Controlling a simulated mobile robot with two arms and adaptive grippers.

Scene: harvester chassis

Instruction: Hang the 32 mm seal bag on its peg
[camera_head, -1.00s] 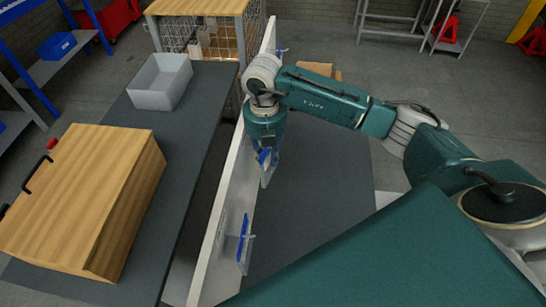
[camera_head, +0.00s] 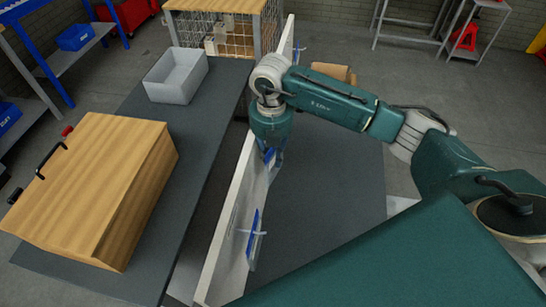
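My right gripper (camera_head: 270,150) points down beside the right face of an upright white board (camera_head: 232,215). Its fingers are mostly hidden, but a clear bag with a blue header (camera_head: 273,168) is at the fingertips and appears held. Its size marking is not readable. Another blue-headed clear bag (camera_head: 254,236) hangs nearer on the board's right face, by a light peg. A further blue-marked piece (camera_head: 300,49) shows at the board's far end. The peg for the held bag cannot be made out behind the gripper. My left gripper is not in view.
Left of the board, a dark bench (camera_head: 205,135) carries a wooden box (camera_head: 95,180) with black handles and a pale grey bin (camera_head: 172,85). A dark surface (camera_head: 325,190) right of the board looks clear. A cardboard box (camera_head: 337,73) lies behind my arm.

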